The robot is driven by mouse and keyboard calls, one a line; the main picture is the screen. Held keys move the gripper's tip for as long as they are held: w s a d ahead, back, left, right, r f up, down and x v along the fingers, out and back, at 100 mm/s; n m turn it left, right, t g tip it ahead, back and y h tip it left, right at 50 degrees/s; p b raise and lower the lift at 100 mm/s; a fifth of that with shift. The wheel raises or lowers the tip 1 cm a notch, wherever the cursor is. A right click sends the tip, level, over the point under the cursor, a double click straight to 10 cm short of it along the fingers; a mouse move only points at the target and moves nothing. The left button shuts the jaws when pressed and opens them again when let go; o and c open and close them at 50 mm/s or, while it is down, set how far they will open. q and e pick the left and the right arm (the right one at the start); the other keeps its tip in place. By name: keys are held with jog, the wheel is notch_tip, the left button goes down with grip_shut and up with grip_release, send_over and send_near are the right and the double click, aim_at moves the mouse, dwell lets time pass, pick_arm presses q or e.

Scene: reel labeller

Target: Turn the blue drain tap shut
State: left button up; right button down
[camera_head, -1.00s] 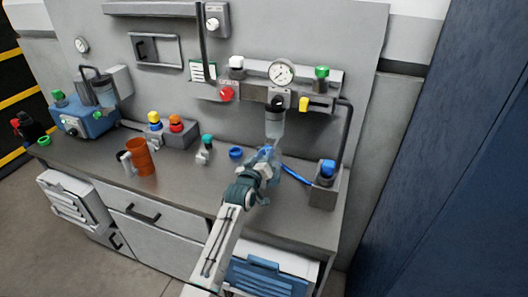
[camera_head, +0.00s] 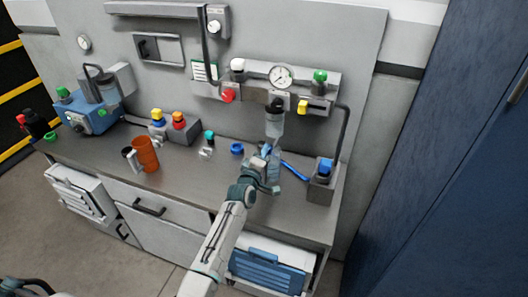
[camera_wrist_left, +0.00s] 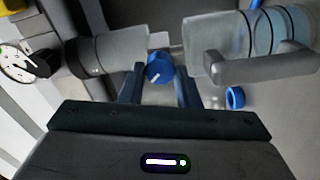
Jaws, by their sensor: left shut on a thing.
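The blue drain tap (camera_wrist_left: 160,68) is a small round knob with a white line on its face. In the left wrist view it sits between my two fingers, below a clear filter bowl. In the head view the bowl (camera_head: 275,125) hangs under the gauge panel, and the tap (camera_head: 266,150) is small and partly hidden by my gripper. My left gripper (camera_head: 268,163) reaches up from the front of the bench and is shut on the tap; it also shows in the left wrist view (camera_wrist_left: 160,85).
A clear bottle (camera_head: 274,168) stands close behind my left gripper. A blue ring (camera_head: 237,148) and a teal-topped fitting (camera_head: 207,145) lie to the left. An orange mug (camera_head: 146,155) stands farther left. A grey block with a blue cap (camera_head: 325,168) stands right.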

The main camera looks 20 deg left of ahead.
pick_arm(q)
jog(key=shift+n, duration=0.5)
jog(key=o, duration=1)
jog(key=shift+c, duration=0.2)
jog(key=shift+s, duration=0.1)
jog(key=s, duration=1)
jog(key=shift+s+a+p, duration=0.2)
jog(key=shift+s+p, duration=0.1)
jog(key=shift+p, duration=0.05)
